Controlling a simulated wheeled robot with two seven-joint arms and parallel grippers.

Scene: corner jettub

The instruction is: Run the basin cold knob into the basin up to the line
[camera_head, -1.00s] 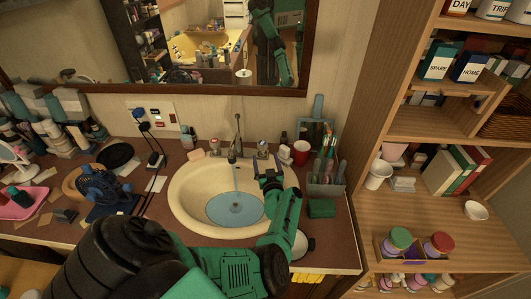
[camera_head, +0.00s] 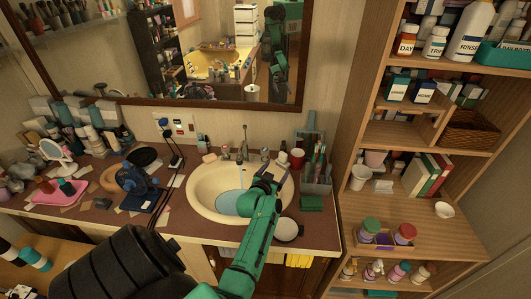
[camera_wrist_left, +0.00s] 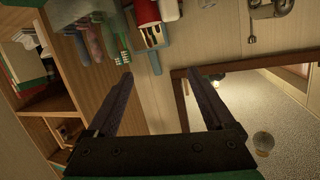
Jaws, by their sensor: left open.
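The cream basin (camera_head: 196,192) is set in the counter, with pale blue water (camera_head: 232,204) in its bottom. A thin stream falls from the faucet (camera_head: 243,150) into it. One knob (camera_head: 225,152) stands left of the faucet and another (camera_head: 265,154) stands right; I cannot read which is cold. A fill line cannot be made out. My left gripper (camera_head: 266,178) is over the basin's right side, in front of the right knob and apart from it. In the left wrist view its two fingers (camera_wrist_left: 159,75) are spread with nothing between them. My right gripper is not in view.
A red cup (camera_head: 297,158), a toothbrush holder (camera_head: 317,183) and a green block (camera_head: 311,202) stand right of the basin. A blue fan (camera_head: 137,183) stands to the left. The mirror (camera_head: 180,104) is behind, and a wooden shelf (camera_head: 400,215) rises at the right.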

